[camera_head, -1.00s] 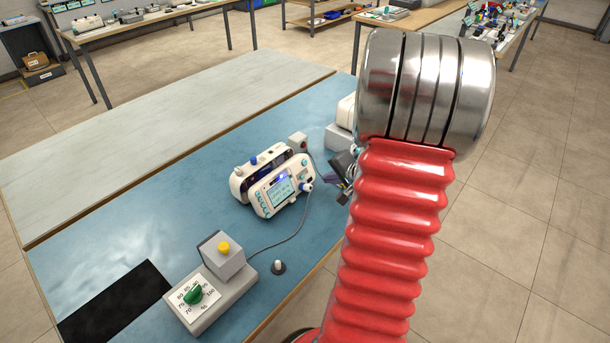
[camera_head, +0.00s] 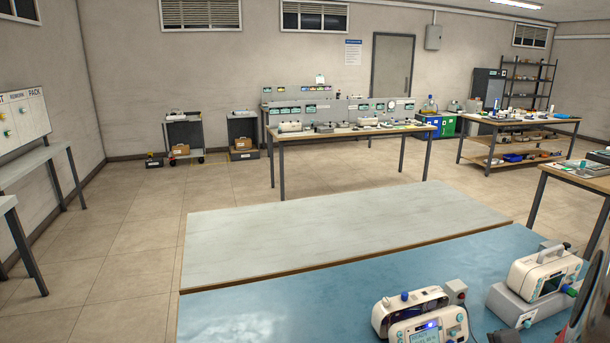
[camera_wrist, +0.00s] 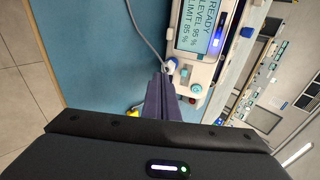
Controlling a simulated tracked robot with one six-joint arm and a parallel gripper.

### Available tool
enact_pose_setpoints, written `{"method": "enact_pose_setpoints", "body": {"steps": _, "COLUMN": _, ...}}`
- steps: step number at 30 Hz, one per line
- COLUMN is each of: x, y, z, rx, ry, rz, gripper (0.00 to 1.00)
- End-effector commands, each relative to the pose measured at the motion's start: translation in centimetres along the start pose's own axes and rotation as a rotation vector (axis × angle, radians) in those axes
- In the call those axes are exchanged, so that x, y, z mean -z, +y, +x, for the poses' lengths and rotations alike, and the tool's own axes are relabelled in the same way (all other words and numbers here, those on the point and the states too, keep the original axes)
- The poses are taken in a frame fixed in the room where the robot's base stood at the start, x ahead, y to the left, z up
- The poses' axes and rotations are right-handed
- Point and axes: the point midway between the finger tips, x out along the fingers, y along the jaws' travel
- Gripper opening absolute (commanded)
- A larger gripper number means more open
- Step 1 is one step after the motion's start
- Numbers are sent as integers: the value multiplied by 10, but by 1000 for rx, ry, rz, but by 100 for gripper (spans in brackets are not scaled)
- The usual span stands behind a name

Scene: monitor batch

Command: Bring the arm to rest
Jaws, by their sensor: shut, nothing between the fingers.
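My gripper (camera_wrist: 160,82) shows in the wrist view with its two dark fingers together and nothing between them. The fingertips appear beside a white monitor (camera_wrist: 222,72), over or near its edge; whether they touch it I cannot tell. The monitor's screen reads READY, LEVEL 95 %, LIMIT 85 %. In the head view the same kind of white monitor (camera_head: 428,331) stands at the bottom edge, partly cut off. My gripper is not visible in the head view; a dark rounded shape at the right edge is probably my arm.
The blue bench top (camera_head: 270,310) is clear at left, with a pale board (camera_head: 340,232) behind it. A second white device (camera_head: 543,275) sits on a grey base at right. A grey cable (camera_wrist: 150,45) runs near the fingers. Another table (camera_head: 345,131) with instruments stands further back.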

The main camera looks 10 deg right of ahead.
Motion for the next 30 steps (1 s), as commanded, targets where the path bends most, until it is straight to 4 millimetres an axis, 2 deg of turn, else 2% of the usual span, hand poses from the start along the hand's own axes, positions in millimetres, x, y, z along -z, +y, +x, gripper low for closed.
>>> {"method": "enact_pose_setpoints", "body": {"steps": 4, "x": -29, "y": 3, "z": -10, "rx": -38, "ry": -81, "rz": -24, "gripper": 0}}
{"method": "enact_pose_setpoints", "body": {"steps": 8, "x": -61, "y": -2, "z": -20, "rx": -77, "ry": -155, "rz": -84, "gripper": 0}}
{"method": "enact_pose_setpoints", "body": {"steps": 18, "x": -148, "y": -14, "z": -56, "rx": -205, "ry": -316, "rz": -322, "gripper": 0}}
{"method": "enact_pose_setpoints", "body": {"steps": 24, "x": -189, "y": -17, "z": -81, "rx": -281, "ry": -367, "rz": -486, "gripper": 0}}
{"method": "enact_pose_setpoints", "body": {"steps": 30, "x": -220, "y": -19, "z": -106, "rx": -345, "ry": -390, "rz": -655, "gripper": 0}}
